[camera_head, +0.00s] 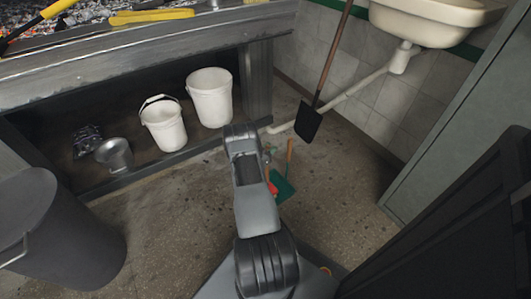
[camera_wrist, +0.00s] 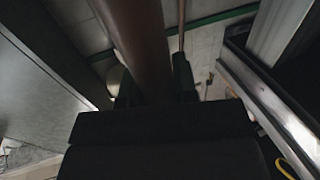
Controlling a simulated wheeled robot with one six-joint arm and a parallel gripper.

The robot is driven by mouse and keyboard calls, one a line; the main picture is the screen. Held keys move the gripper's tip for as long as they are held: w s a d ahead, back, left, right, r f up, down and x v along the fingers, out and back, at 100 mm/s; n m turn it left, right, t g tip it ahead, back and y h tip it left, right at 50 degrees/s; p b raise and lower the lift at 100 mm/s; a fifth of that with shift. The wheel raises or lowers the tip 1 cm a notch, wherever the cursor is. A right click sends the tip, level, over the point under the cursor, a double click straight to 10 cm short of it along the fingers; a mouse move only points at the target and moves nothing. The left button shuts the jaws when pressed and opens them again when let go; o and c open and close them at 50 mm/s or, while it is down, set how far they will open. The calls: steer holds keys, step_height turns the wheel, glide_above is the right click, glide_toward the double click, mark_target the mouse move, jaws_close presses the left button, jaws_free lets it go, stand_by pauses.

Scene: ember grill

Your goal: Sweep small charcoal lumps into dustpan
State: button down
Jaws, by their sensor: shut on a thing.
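The green dustpan (camera_head: 284,189) lies on the floor in the head view, with an orange-brown handle (camera_head: 290,150) rising from it. A small red piece (camera_head: 273,188) shows at its left edge, partly behind my arm; it may be part of a brush. My gripper is mostly hidden behind my arm in the head view. In the wrist view my gripper (camera_wrist: 155,82) is shut on a thick brown handle (camera_wrist: 138,35), which runs up out of the picture. I cannot make out small charcoal lumps on the floor.
Two white buckets (camera_head: 164,125) (camera_head: 210,97), a metal pot (camera_head: 115,154) and a dark bag (camera_head: 87,138) stand under the grill bench (camera_head: 150,70). A long-handled shovel (camera_head: 308,122) leans on the tiled wall. A dark bin (camera_head: 70,245) stands left. Floor between is clear.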

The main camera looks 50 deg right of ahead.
step_height(320, 180, up, 7)
steer(key=p, duration=0.4)
steer(key=shift+f, duration=0.15)
stand_by(0.6)
